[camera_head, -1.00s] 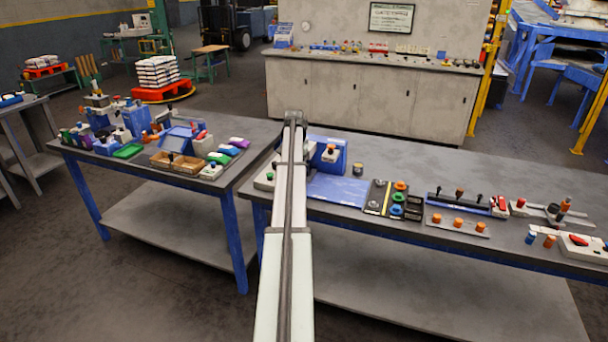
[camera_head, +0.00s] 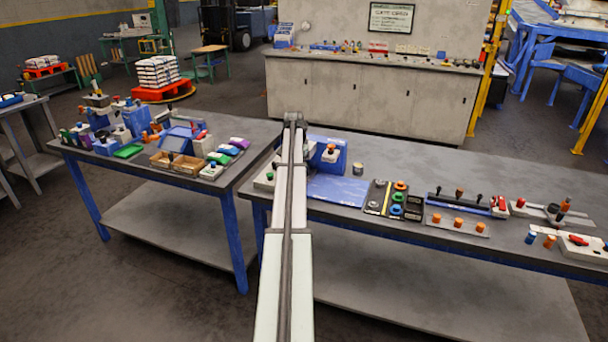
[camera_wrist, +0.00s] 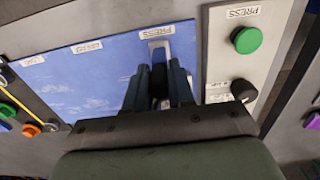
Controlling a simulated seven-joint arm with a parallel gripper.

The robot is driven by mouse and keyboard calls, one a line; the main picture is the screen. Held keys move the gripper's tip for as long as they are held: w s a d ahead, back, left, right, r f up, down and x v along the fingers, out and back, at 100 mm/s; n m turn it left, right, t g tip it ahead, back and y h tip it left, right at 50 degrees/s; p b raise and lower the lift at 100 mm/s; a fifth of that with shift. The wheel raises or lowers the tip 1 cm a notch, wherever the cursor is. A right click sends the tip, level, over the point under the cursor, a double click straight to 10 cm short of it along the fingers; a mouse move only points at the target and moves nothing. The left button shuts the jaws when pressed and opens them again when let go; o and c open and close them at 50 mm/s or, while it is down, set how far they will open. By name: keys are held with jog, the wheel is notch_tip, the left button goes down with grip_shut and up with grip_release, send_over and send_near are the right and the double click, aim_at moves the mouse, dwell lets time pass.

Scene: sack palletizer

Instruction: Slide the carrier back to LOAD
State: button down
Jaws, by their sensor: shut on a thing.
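In the wrist view my gripper (camera_wrist: 160,92) is shut on a black knob (camera_wrist: 160,75), with one dark finger on each side of it. A pale block, apparently the carrier (camera_wrist: 158,45), shows just beyond the knob, close to the PRESS label. Most of the carrier is hidden by the fingers. The blue track plate (camera_wrist: 75,85) carries a row of white labels, and the left one (camera_wrist: 33,62) seems to read LOAD. In the head view the blue plate (camera_head: 338,188) lies on the bench, and my arm hides the gripper and the carrier.
A panel with a green button (camera_wrist: 247,40) and a black knob (camera_wrist: 243,90) stands right of the fingers. An upright blue fixture (camera_head: 328,158) stands behind the plate. A black tray with coloured knobs (camera_head: 398,198) is to its right. The plate left of my fingers looks clear.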

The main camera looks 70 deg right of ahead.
jog(key=shift+s, duration=11)
jog(key=c, duration=0.8)
grip_release()
jog(key=shift+r, duration=0.2)
jog(key=shift+r, duration=2.05)
jog(key=shift+r, duration=1.75)
